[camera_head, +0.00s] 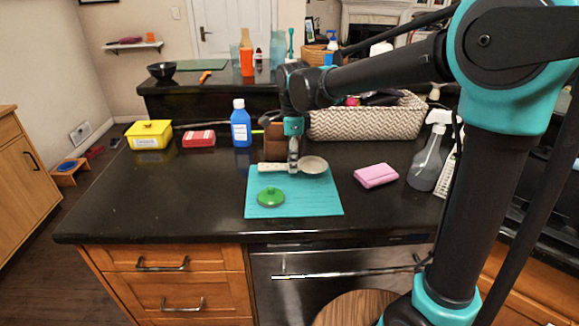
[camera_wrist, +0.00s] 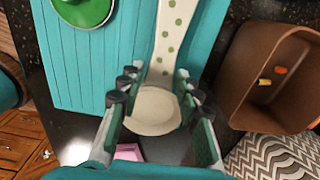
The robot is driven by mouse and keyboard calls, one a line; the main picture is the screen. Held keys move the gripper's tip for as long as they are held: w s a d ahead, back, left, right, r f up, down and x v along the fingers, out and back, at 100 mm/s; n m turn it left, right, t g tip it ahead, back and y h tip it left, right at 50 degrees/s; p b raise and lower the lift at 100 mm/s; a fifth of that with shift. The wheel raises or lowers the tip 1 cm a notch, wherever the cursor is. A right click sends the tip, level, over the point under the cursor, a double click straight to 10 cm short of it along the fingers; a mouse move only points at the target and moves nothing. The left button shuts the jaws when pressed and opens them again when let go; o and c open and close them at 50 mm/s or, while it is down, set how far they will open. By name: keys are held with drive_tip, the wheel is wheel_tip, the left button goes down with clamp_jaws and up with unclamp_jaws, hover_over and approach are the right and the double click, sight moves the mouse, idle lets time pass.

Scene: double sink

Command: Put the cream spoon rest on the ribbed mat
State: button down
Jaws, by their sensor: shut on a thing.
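The cream spoon rest (camera_head: 314,165) has a round bowl and a long handle with green dots. My gripper (camera_head: 293,160) is shut on it around the neck, between bowl and handle. In the wrist view, the spoon rest (camera_wrist: 155,110) lies between the fingers (camera_wrist: 158,84). The teal ribbed mat (camera_head: 310,203) lies flat on the dark counter, and it also shows in the wrist view (camera_wrist: 85,65). The spoon rest appears over the mat's back edge; I cannot tell whether it touches the mat.
A green round lid (camera_head: 271,197) is on the mat's front left. A brown container (camera_wrist: 255,85) stands close by the handle. A patterned basket (camera_head: 365,122) is behind, a pink packet (camera_head: 376,175) and spray bottle (camera_head: 427,160) to the right. The counter left of the mat is clear.

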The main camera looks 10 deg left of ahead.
wheel_tip(320, 180, down, 2)
drive_tip(key=shift+f, duration=0.2)
drive_tip(key=c, duration=1)
unclamp_jaws()
drive_tip(key=shift+c, duration=0.2)
drive_tip(key=shift+r, duration=0.1)
wheel_tip(320, 180, up, 12)
